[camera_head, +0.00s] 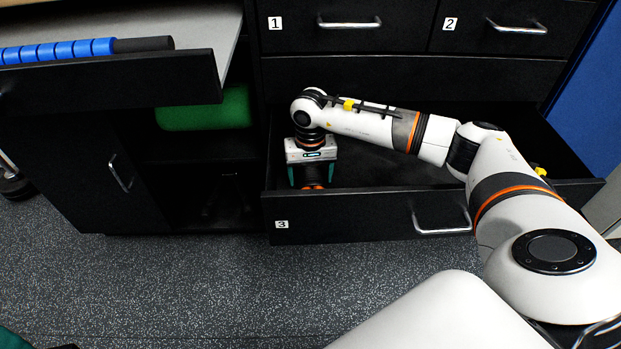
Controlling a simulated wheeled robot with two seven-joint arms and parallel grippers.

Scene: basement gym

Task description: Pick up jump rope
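My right gripper (312,178) reaches down into the open drawer marked 3 (360,215), near its left end. Its two teal fingers stand apart. A small orange and dark item (312,187) shows low between them, partly hidden by the gripper and the drawer front. I cannot tell whether it is the jump rope or whether the fingers touch it. No rope strand shows clearly in the dark drawer. My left gripper cannot be made out.
Closed drawers marked 1 (345,38) and 2 (510,38) sit above. At left, a pulled-out drawer (110,85) holds a blue and black roller (60,50). A green object (205,110) lies on the shelf below. The speckled floor (220,290) in front is mostly clear.

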